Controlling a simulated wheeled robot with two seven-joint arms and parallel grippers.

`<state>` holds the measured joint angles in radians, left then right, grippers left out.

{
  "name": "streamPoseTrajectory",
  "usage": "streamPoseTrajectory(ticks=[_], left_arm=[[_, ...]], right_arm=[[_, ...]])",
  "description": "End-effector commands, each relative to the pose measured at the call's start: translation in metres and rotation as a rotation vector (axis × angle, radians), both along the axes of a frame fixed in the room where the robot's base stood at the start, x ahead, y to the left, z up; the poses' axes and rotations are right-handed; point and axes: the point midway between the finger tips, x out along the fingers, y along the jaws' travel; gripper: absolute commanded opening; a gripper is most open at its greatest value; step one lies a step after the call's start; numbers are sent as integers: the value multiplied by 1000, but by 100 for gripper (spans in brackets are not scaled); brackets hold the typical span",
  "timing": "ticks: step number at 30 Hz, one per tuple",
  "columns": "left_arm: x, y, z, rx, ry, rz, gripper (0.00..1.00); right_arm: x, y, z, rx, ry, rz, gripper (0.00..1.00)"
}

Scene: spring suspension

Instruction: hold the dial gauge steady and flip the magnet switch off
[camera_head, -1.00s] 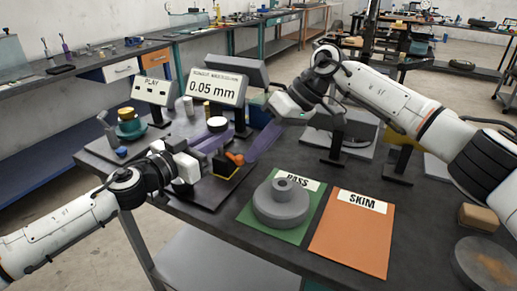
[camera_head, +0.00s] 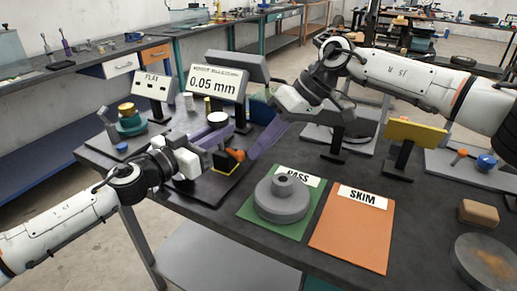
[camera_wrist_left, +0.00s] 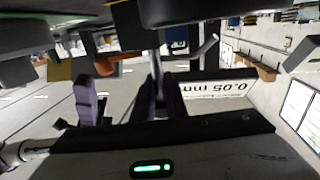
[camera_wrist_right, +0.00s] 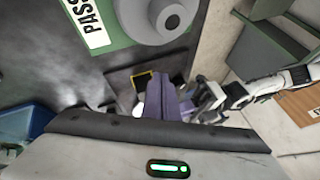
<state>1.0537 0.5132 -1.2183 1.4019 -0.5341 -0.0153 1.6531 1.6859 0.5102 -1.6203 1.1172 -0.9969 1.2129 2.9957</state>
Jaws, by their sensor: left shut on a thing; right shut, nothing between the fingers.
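The magnet base (camera_head: 225,163) is a dark block with yellow edges on a black plate. An orange switch (camera_head: 237,155) sits on its right side. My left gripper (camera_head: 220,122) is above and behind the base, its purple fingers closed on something. In the left wrist view the fingers (camera_wrist_left: 160,84) are around a thin grey stem (camera_wrist_left: 157,66), apparently part of the dial gauge; its face is hidden. My right gripper (camera_head: 252,156) is shut and empty, its tips beside the orange switch; contact is unclear. In the right wrist view the yellow-edged base (camera_wrist_right: 142,76) lies just beyond its fingers (camera_wrist_right: 158,82).
A display (camera_head: 217,84) reading 0.05 mm stands behind. A grey stepped disc (camera_head: 281,201) lies on the green PASS mat (camera_head: 253,228), beside the orange SKIM mat (camera_head: 350,235). The front table between the mats and base is narrow.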

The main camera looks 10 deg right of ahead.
Motion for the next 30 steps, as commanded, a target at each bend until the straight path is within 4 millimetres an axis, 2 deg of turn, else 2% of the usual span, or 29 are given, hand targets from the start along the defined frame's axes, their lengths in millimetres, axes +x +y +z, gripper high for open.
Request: streamPoseTrajectory(ticks=[9, 13, 18, 29, 30], left_arm=[[0, 0, 0, 0, 0, 1, 0], [0, 0, 0, 0, 0, 0, 0], [0, 0, 0, 0, 0, 0, 0], [0, 0, 0, 0, 0, 0, 0], [0, 0, 0, 0, 0, 0, 17]], right_arm=[[-26, -23, 49, -2, -5, 0, 0], [-34, -30, 63, -1, -3, 0, 0], [-39, -33, 70, 0, -1, 1, 0], [-39, -33, 71, 0, 1, 2, 0], [-39, -33, 71, 0, 1, 2, 0]])
